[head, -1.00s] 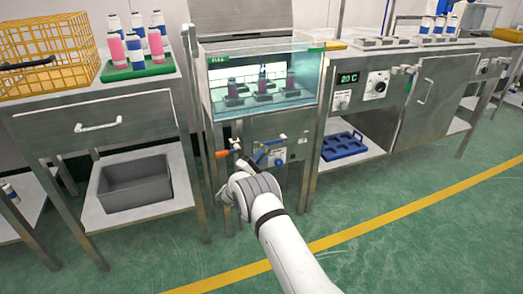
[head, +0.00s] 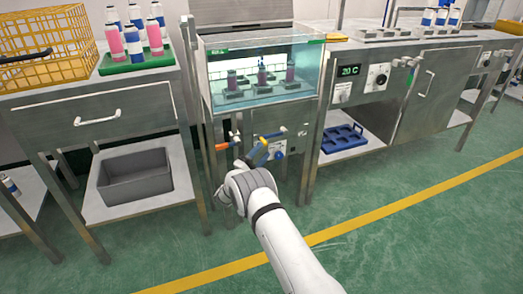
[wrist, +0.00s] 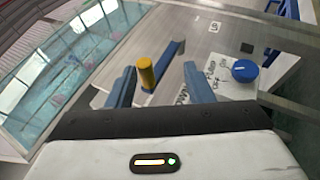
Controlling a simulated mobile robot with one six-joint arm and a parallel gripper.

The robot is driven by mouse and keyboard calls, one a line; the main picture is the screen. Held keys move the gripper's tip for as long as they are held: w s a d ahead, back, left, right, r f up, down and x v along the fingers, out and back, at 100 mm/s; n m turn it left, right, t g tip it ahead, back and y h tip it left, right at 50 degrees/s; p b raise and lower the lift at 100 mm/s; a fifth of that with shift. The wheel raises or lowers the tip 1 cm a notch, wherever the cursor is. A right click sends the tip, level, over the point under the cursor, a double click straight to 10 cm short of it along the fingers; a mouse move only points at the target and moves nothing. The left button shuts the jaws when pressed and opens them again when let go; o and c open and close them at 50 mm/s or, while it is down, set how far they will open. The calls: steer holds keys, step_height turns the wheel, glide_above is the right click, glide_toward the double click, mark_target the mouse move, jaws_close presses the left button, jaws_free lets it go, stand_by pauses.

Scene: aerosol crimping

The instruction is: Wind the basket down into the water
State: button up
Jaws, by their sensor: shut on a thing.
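The glass-walled water tank (head: 300,92) is at the head view's centre. A basket (head: 262,91) with small dark pink cans sits inside it; I cannot tell how far the cans are under water. Below the tank is a crank with a blue arm (wrist: 172,52) and a yellow handle (wrist: 147,73), on the steel front panel. My gripper (wrist: 158,80) has its blue fingers either side of the yellow handle and is shut on it. In the head view my gripper (head: 256,154) is in front of the panel, where the fingers and crank overlap.
An orange-tipped lever (head: 235,135) is left of my gripper. A blue knob (wrist: 245,70) is to the right of the crank. The left bench holds a yellow basket (head: 45,45) and a green tray (head: 137,64) with cans. The floor in front is clear.

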steer(key=p+v, duration=0.1)
steer(key=v, duration=0.5)
